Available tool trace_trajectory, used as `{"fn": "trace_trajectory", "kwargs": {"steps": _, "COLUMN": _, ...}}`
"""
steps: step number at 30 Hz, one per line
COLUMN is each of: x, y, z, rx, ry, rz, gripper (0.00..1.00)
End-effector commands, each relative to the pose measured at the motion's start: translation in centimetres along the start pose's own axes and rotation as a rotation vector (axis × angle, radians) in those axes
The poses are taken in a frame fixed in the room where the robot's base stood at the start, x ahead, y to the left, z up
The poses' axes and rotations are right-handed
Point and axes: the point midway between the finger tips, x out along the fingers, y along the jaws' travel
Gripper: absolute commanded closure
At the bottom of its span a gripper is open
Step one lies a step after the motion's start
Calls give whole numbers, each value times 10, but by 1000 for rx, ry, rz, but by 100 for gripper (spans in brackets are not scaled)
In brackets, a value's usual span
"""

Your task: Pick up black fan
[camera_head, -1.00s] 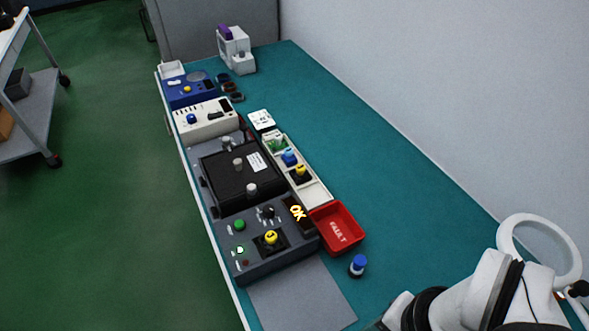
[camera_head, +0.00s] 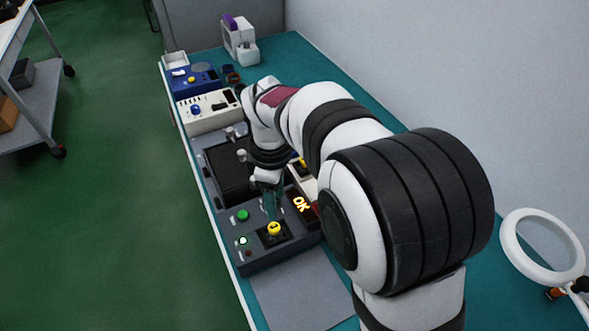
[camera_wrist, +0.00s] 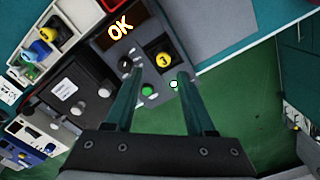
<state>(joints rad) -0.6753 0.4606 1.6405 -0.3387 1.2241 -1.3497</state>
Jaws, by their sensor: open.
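A black square part with a yellow round cap (camera_head: 274,229), which looks like the black fan, sits in the dark grey tester (camera_head: 285,254). It also shows in the wrist view (camera_wrist: 163,61), with a dark mark on the cap. My gripper (camera_head: 271,203) is over the tester, just behind this part in the head view. Its teal fingers (camera_wrist: 158,78) are apart with nothing between them. In the wrist view, the part lies beyond the fingertips, and the tester's display (camera_wrist: 119,29) reads OK. A similar black and yellow part (camera_wrist: 48,35) sits in the pale tray (camera_wrist: 62,16).
A black box with grey knobs (camera_wrist: 75,97) adjoins the tester. A dark knob (camera_wrist: 125,65) and green button (camera_wrist: 148,89) are on the tester panel. White (camera_head: 209,112) and blue (camera_head: 194,84) units stand farther back. A grey mat (camera_head: 302,292) lies clear in front.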

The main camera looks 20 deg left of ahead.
Motion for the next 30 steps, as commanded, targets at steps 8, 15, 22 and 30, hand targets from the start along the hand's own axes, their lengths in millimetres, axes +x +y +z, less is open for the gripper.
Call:
{"fn": "trace_trajectory", "kwargs": {"steps": 8, "x": 49, "y": -2, "z": 0, "rx": 3, "ry": -1, "rz": -2, "gripper": 45}}
{"fn": "trace_trajectory", "kwargs": {"steps": 15, "x": 92, "y": -8, "z": -6, "rx": 6, "ry": 1, "rz": 0, "gripper": 45}}
{"fn": "trace_trajectory", "kwargs": {"steps": 22, "x": 96, "y": -7, "z": -6, "rx": 7, "ry": 3, "rz": 3, "gripper": 45}}
{"fn": "trace_trajectory", "kwargs": {"steps": 30, "x": 96, "y": -7, "z": -6, "rx": 7, "ry": 2, "rz": 3, "gripper": 90}}
